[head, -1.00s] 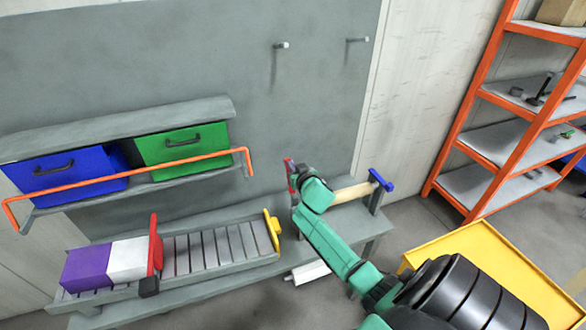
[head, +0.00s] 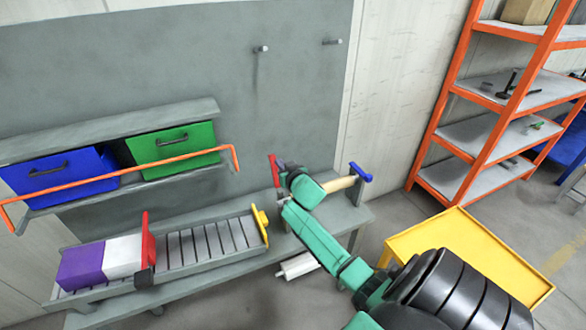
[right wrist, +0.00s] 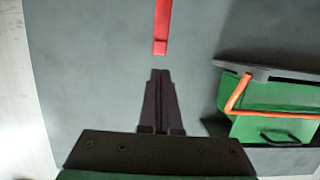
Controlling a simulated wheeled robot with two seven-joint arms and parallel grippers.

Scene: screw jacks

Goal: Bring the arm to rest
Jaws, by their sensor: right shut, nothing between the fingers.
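My right arm, green and black, reaches up from the lower right in the head view. My right gripper (head: 284,167) is at its far end above the grey bench. In the right wrist view its dark fingers (right wrist: 160,75) are shut with nothing between them. A red bar (right wrist: 161,28) shows just beyond the fingertips there, with a small gap in the picture. The red bar also shows beside the gripper in the head view (head: 274,170). My left gripper is not in view.
The grey bench holds a roller track (head: 210,242) with a purple and white block (head: 98,262) at a red plate. A blue bin (head: 60,172) and a green bin (head: 172,148) sit behind an orange rail. A yellow cart (head: 465,250) and orange shelving (head: 470,150) stand right.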

